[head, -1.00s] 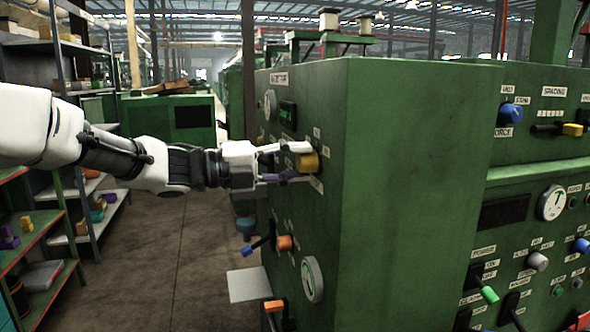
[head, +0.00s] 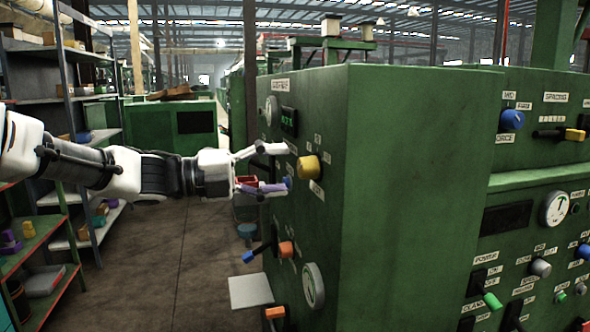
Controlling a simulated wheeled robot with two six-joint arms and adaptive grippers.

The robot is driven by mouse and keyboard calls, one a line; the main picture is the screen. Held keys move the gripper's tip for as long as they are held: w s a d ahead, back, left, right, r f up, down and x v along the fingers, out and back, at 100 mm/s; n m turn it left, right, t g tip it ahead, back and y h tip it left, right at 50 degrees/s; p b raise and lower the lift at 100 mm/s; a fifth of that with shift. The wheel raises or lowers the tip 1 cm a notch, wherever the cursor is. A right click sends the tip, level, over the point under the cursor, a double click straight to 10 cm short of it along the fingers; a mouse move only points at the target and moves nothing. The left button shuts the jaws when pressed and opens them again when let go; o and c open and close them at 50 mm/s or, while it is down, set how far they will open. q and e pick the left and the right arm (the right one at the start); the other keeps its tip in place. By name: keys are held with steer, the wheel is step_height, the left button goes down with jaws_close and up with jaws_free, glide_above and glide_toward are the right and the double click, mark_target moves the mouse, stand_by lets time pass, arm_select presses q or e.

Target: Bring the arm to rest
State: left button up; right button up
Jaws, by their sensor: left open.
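My left arm comes in from the left in the head view. Its gripper (head: 281,169) is open, with its two fingers one above the other. It is just left of a yellow knob (head: 308,167) on the side panel of the green machine (head: 410,180). The fingertips are apart from the knob, and nothing is held between them. My right arm and gripper are not in view.
Shelves (head: 75,140) stand at the left. The floor (head: 170,270) between is clear.

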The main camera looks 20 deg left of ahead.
arm_select(q)
steer(key=v, duration=0.3)
steer(key=shift+s+a, duration=0.15)
steer(key=shift+a, duration=0.05)
